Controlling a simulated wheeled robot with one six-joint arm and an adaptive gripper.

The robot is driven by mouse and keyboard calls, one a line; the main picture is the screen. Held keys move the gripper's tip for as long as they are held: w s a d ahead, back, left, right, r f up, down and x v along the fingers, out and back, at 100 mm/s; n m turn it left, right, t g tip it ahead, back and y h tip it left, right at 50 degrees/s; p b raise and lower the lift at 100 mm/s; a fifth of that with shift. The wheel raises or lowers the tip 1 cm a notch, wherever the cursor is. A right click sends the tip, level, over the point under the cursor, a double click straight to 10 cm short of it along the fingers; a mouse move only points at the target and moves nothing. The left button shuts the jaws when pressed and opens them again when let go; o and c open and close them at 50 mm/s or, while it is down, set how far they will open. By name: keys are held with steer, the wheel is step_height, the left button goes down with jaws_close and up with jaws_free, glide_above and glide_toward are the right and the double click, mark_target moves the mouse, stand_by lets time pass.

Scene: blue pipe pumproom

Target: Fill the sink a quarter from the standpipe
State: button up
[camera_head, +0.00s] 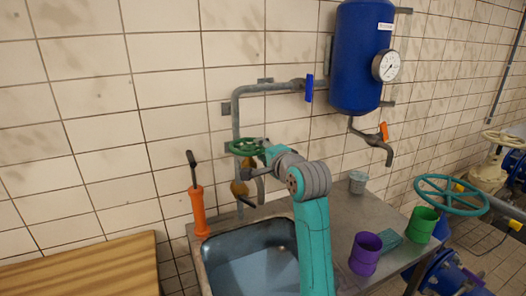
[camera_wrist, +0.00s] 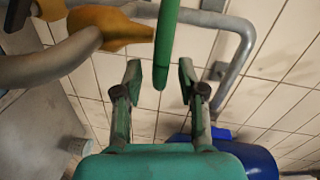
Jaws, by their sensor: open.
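The standpipe (camera_head: 236,125) is a grey pipe on the tiled wall, with a brass-yellow valve body (camera_head: 239,188) and a green handwheel (camera_head: 244,147). My gripper (camera_wrist: 159,78) is open at the handwheel. In the wrist view the green wheel rim (camera_wrist: 166,40) reaches between the two fingers, with a gap visible on each side. The brass body (camera_wrist: 112,27) and a grey spout (camera_wrist: 55,62) show at the upper left. The metal sink (camera_head: 205,274) is below the standpipe, partly hidden by my arm. Its inside looks blue-grey; I cannot tell the water level. No running stream is visible.
A blue tank (camera_head: 360,60) with a gauge (camera_head: 386,66) hangs at right. An orange hand pump (camera_head: 198,210) stands left of the sink. A purple mug (camera_head: 365,254), green mug (camera_head: 421,225) and grey cup (camera_head: 357,182) stand on the counter. A teal handwheel (camera_head: 452,178) is far right.

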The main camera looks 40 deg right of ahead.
jaws_close()
steer(key=shift+d+y, duration=0.2)
steer(key=shift+y, duration=0.1)
steer(key=shift+w+d+n+t+y, duration=0.15)
steer(key=shift+d+n+y, duration=0.1)
steer(key=shift+n+y, duration=0.5)
steer(key=shift+d+n+t+y, duration=0.15)
steer(key=shift+d+n+y, duration=0.1)
steer(key=shift+n+y, duration=0.45)
steer(key=shift+w+d+n+y, duration=0.15)
steer(key=shift+n+y, duration=0.35)
steer(key=shift+y, duration=0.35)
steer(key=shift+w+d+n+y, duration=0.2)
steer(key=shift+n+y, duration=0.25)
steer(key=shift+y, duration=0.4)
steer(key=shift+w+d+n+y, duration=0.15)
steer(key=shift+n+y, duration=0.35)
steer(key=shift+y, duration=0.35)
jaws_free()
